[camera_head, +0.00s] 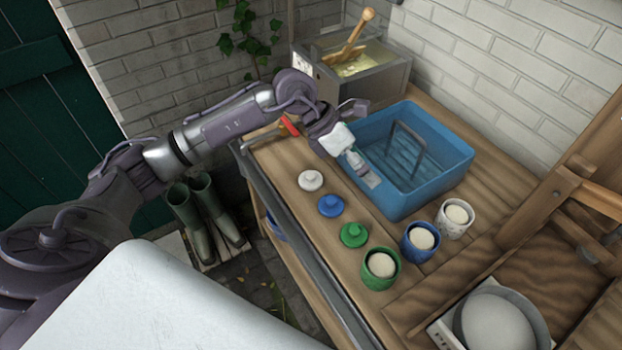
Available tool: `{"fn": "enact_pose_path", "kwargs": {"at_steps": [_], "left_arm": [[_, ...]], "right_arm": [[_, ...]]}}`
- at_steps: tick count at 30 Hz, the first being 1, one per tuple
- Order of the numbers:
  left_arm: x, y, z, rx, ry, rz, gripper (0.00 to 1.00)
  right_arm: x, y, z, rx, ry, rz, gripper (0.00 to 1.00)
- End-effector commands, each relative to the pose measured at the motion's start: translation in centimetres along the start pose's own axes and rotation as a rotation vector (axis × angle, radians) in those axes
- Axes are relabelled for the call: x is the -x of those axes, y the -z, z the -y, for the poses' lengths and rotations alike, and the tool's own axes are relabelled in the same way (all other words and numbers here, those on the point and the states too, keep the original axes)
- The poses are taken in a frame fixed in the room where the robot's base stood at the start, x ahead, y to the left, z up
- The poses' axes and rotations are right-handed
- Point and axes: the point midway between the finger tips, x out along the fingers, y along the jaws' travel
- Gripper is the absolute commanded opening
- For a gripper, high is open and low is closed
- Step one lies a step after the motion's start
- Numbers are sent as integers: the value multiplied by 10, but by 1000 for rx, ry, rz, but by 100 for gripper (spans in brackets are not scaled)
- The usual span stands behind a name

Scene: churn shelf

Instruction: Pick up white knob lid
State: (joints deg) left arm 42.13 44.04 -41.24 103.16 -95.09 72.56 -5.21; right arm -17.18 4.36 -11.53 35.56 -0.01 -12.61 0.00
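The white knob lid (311,180) lies on the wooden shelf top, at the far end of a row with a blue knob lid (331,206) and a green knob lid (353,235). My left gripper (365,176) hangs over the wood beside the blue tub, to the right of the white lid and apart from it. Its fingers are small in the view, so I cannot tell whether they are open or shut. No lid shows in it. My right gripper is not in view.
A blue tub (455,166) with a rack stands right of my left gripper. Filled white (457,214), blue (421,240) and green (380,267) cups stand in front of it. A red-handled tool (289,126) lies behind the lids. A glass churn box (372,73) stands at the back.

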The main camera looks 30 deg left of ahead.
Motion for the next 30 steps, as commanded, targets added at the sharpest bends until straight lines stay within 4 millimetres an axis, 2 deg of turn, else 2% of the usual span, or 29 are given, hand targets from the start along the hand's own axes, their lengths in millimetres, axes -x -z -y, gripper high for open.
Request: {"fn": "enact_pose_path", "kwargs": {"at_steps": [1, 4, 7, 9, 11, 14, 24, 30], "left_arm": [[17, 12, -26, -15, -92, -96, 91], [50, 38, -65, -12, -237, -272, 91], [80, 56, -89, 7, -337, -393, 91], [94, 64, -98, 21, -379, -446, 91], [100, 68, -103, 29, -400, -474, 91], [96, 76, -109, 36, -411, -492, 91], [45, 103, -131, 35, -408, -489, 91], [33, 108, -136, 33, -409, -488, 91]], "right_arm": [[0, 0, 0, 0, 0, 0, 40], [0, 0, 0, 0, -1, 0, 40], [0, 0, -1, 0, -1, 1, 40], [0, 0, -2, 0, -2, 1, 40], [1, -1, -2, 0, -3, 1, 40], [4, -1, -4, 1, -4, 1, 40], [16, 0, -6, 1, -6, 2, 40], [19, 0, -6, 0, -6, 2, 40]]}}
